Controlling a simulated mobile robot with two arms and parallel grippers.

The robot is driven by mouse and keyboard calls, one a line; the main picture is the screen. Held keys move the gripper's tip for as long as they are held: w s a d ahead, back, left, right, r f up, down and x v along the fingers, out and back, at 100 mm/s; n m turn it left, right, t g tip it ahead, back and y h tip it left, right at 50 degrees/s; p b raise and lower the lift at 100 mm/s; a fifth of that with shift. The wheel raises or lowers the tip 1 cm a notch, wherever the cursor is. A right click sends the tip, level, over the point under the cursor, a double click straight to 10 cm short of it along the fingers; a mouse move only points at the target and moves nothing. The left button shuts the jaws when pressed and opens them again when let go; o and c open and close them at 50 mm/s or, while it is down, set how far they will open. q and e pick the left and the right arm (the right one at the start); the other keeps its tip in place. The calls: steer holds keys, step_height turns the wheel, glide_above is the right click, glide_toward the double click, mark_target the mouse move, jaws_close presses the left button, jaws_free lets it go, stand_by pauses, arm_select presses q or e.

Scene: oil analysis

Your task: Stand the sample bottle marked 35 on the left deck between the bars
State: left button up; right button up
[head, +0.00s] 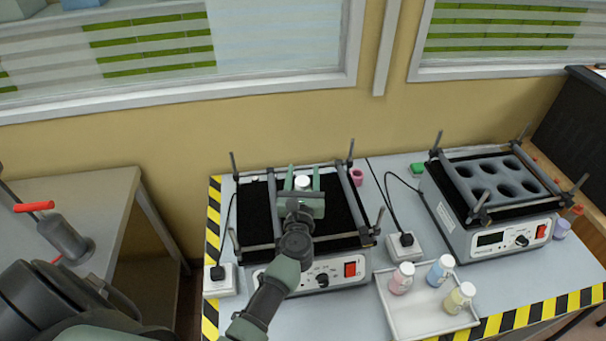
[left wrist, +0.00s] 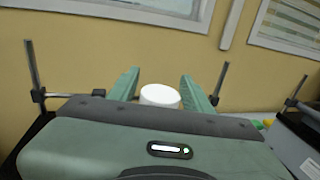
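A white-capped sample bottle (head: 303,182) is over the black deck (head: 331,214) of the left shaker, between its left and right grey bars (head: 352,199). My left gripper (head: 303,178) has its green fingers on either side of the bottle and looks shut on it. In the left wrist view the white cap (left wrist: 160,96) shows upright between the fingers (left wrist: 160,90). The bottle's body and any number are hidden, so I cannot tell whether its base touches the deck. My right gripper is out of view.
A white tray (head: 437,325) holds pink, blue and yellow-labelled bottles at the front. The right shaker (head: 467,240) carries a grey holed rack (head: 497,179). White power boxes (head: 403,246) and cables lie beside the shakers. Upright rods stand at the deck corners.

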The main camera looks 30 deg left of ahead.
mark_target(302, 187)
arm_select(q)
steer(key=shift+r, duration=0.15)
steer(key=shift+s, duration=0.1)
steer(key=v, duration=0.7)
steer(key=shift+s+d, duration=0.1)
steer(key=shift+s, duration=0.05)
